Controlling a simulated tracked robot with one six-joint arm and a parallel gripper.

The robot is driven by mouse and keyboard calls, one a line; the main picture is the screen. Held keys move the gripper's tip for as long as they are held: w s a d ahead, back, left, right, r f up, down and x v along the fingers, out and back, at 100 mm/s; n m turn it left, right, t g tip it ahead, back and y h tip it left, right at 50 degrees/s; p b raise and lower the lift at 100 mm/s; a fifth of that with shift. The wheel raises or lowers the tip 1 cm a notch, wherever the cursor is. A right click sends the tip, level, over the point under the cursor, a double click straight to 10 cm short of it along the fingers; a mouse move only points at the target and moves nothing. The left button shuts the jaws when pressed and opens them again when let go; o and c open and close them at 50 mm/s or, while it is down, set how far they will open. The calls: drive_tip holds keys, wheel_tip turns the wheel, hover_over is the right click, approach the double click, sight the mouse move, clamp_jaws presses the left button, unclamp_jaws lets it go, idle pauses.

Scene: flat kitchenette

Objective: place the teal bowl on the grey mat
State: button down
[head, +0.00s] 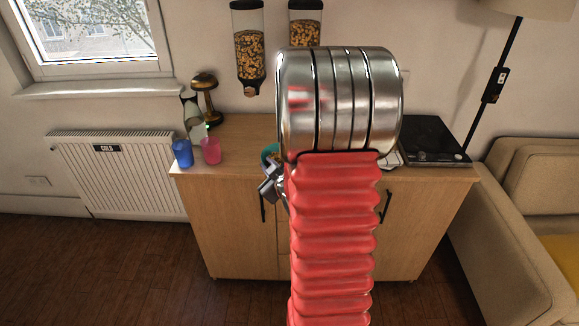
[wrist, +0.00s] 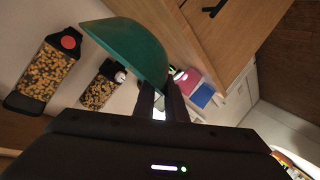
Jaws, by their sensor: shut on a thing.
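The teal bowl (wrist: 130,48) fills the upper middle of the wrist view, its rim between the fingers of my gripper (wrist: 160,98). My gripper is shut on it. In the head view only a sliver of the teal bowl (head: 267,152) shows left of my arm, with my gripper (head: 268,184) just below it near the cabinet's front edge. My arm hides most of the bowl there. I cannot make out the grey mat in either view; the middle of the counter is behind my arm.
The wooden cabinet (head: 235,130) carries a blue cup (head: 182,153), a pink cup (head: 210,151), a bottle (head: 193,118) and a dark lamp (head: 206,95) at left. A black hob (head: 432,140) is at right. Two cereal dispensers (head: 250,55) hang on the wall above.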

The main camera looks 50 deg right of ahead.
drive_tip(key=w+a+n+y, duration=0.1)
drive_tip(key=w+a+y, duration=0.1)
drive_tip(key=a, duration=0.9)
drive_tip(key=w+a+r+n+t+y, duration=0.1)
drive_tip(key=w+a, duration=0.4)
drive_tip(key=a, duration=0.7)
drive_tip(key=w+a+r+n+y, duration=0.1)
drive_tip(key=w+a+n+y, duration=0.2)
drive_tip(key=a, duration=0.9)
drive_tip(key=shift+w+a, duration=0.15)
drive_tip(key=shift+w, duration=0.4)
drive_tip(key=shift+a, duration=0.1)
